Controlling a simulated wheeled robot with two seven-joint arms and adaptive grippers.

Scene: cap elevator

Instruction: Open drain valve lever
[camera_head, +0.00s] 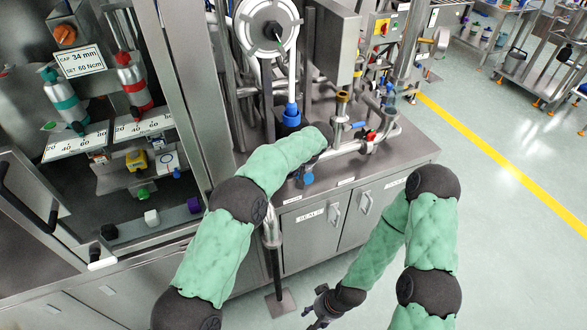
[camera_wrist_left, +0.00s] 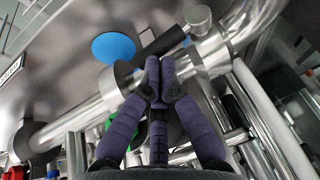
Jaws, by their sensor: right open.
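In the left wrist view, a black lever handle (camera_wrist_left: 160,44) runs up to a silver hub (camera_wrist_left: 199,20) on a steel pipe. I take it for the drain valve lever, though no label on it is readable. My left gripper (camera_wrist_left: 160,66) has its purple fingertips together just below the handle. I cannot tell whether they touch it. In the head view, my left arm reaches to the pipework on the steel counter, and the forearm hides the left gripper and the handle. My right gripper (camera_head: 323,305) is open and low over the floor, away from the counter.
A horizontal steel pipe (camera_wrist_left: 70,124) and a blue disc (camera_wrist_left: 114,47) are close to the left fingers. On the counter are a blue lever (camera_head: 358,125) and a red valve part (camera_head: 371,135). A cabinet with bottles (camera_head: 134,85) stands left.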

